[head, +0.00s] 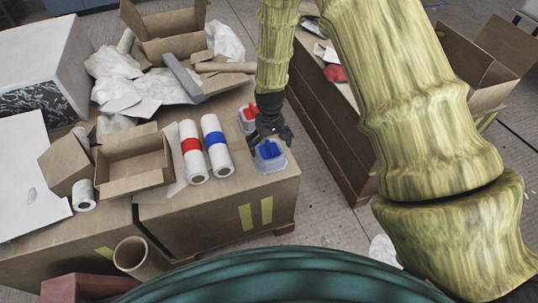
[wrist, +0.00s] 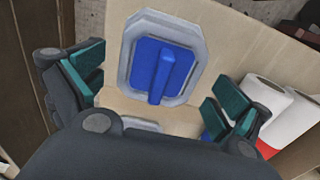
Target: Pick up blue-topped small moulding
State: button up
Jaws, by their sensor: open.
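The blue-topped small moulding (head: 270,156) sits near the right front corner of the cardboard-covered table in the head view. In the wrist view the moulding (wrist: 160,64) shows a grey, eight-sided rim and a raised blue bar on a blue top. My gripper (head: 268,138) is open and empty, just above and behind it. In the wrist view the teal finger pads of my gripper (wrist: 158,88) stand wide apart, with the moulding ahead between and beyond them. A red-topped small moulding (head: 248,117) sits behind, partly hidden by my gripper.
Two white rolls, one with a red band (head: 193,150) and one with a blue band (head: 217,145), lie to the left. An open cardboard box (head: 133,165) is further left. The table's right edge is close to the moulding.

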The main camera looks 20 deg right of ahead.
notch_tip(320, 180, down, 2)
jog(key=shift+f, duration=0.1)
jog(key=c, duration=1)
jog(key=shift+r, duration=0.2)
